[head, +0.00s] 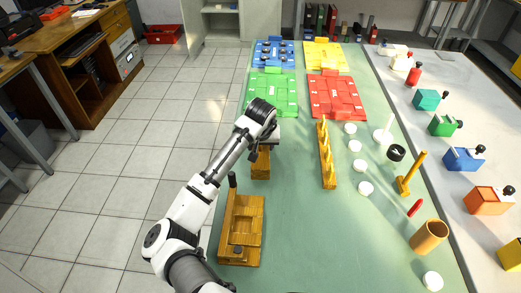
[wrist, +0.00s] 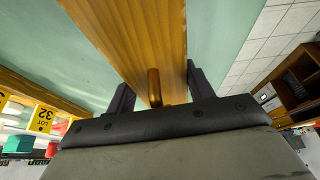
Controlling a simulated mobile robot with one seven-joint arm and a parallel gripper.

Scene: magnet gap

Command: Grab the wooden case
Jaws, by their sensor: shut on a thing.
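The wooden case (head: 261,166) stands on the green table top below my gripper (head: 262,149). In the wrist view the same wooden piece (wrist: 135,35) runs between the two dark fingers of my gripper (wrist: 155,92), with a rounded brass-coloured peg in the middle. My gripper is shut on the wooden case. In the head view my wrist covers its top, and I cannot tell whether it touches the table.
A wooden stand (head: 252,235) with a recess and a dark post is nearer, at the table's left edge. A wooden rack (head: 327,160) stands to the right, with several white discs beyond it. Green (head: 272,95) and red (head: 337,97) trays lie behind.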

